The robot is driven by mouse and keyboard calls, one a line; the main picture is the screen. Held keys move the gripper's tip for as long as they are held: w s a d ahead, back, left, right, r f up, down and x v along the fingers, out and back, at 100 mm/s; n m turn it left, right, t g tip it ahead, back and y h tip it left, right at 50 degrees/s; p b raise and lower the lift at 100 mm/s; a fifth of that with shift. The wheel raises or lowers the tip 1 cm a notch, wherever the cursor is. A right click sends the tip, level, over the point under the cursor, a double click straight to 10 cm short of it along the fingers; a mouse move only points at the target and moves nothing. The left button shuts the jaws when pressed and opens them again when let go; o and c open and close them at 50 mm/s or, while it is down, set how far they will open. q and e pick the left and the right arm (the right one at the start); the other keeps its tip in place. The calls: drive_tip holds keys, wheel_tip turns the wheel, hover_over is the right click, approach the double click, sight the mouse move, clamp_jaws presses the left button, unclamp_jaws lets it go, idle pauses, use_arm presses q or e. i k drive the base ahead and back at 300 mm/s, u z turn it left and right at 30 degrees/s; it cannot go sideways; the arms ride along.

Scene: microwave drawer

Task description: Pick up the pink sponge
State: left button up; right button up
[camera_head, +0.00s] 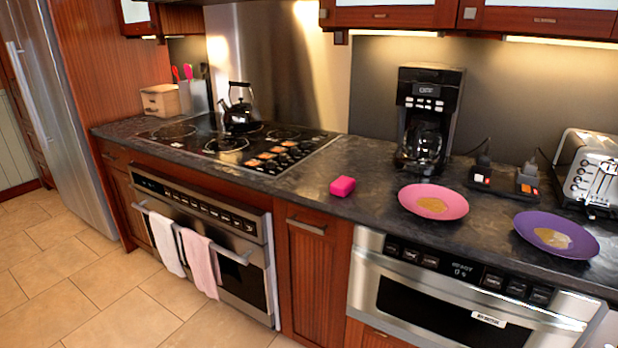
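The pink sponge (343,186) is a small bright block lying on the dark stone counter (372,218), close to its front edge. It sits between the cooktop on the left and the pink plate on the right, touching neither. Nothing covers it. Neither of my grippers shows in the head view.
A pink plate (433,201) and a purple plate (556,235), each with a brown patch, lie right of the sponge. A coffee maker (427,118) and toaster (588,170) stand behind. The cooktop (240,145) holds a kettle (238,108). The counter around the sponge is clear.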

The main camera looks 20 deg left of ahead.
sight(342, 185)
drive_tip(key=u, duration=0.1)
drive_tip(key=i, duration=1.05)
drive_tip(key=z, duration=0.35)
